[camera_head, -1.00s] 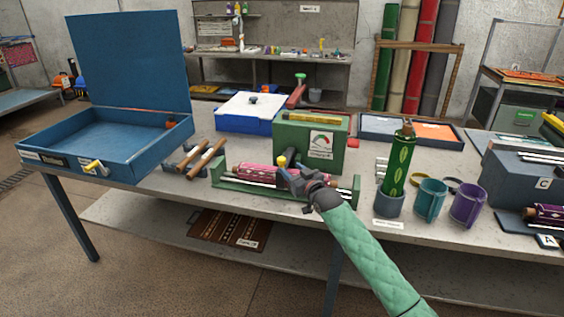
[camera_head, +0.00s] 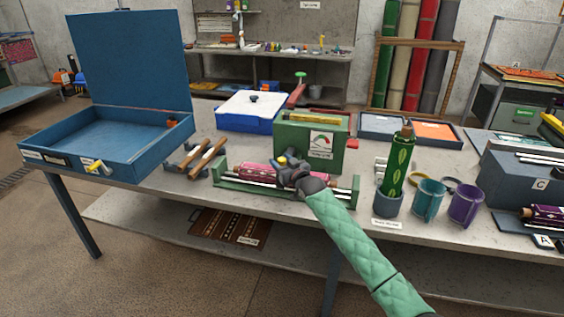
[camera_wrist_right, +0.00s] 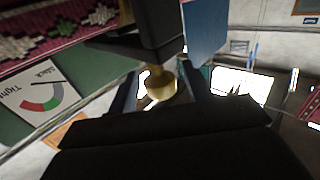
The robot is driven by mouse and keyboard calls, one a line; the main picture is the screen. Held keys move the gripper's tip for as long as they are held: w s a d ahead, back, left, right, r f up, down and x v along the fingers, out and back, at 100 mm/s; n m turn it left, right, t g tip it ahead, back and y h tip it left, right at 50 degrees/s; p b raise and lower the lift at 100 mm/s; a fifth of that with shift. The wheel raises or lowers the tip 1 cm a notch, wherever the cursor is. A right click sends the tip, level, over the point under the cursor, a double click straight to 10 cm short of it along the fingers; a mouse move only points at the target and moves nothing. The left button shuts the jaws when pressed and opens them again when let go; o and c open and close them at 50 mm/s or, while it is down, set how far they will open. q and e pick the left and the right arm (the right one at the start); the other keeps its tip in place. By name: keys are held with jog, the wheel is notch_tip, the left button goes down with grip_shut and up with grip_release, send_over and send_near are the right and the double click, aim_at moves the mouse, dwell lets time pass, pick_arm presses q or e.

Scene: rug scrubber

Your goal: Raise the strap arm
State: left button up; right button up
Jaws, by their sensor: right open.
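My right gripper (camera_head: 288,168) is above the green cradle (camera_head: 342,196) at the front of the bench, and its jaws are open. In the right wrist view its two dark fingers (camera_wrist_right: 160,88) stand either side of a yellow knob (camera_wrist_right: 162,80), with light showing beside the knob. The knob sits on a dark block (camera_wrist_right: 130,28) that I take to be part of the strap arm, over the patterned pink-red roll (camera_head: 257,173) in the cradle. In the head view the yellow knob (camera_head: 281,160) shows just at the gripper's tip. My left gripper is out of view.
A green bottle-shaped roll (camera_head: 394,172) and teal and purple cups (camera_head: 466,205) stand to the right. An open blue case (camera_head: 120,160) is at left.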

jog(key=shift+c, duration=0.2)
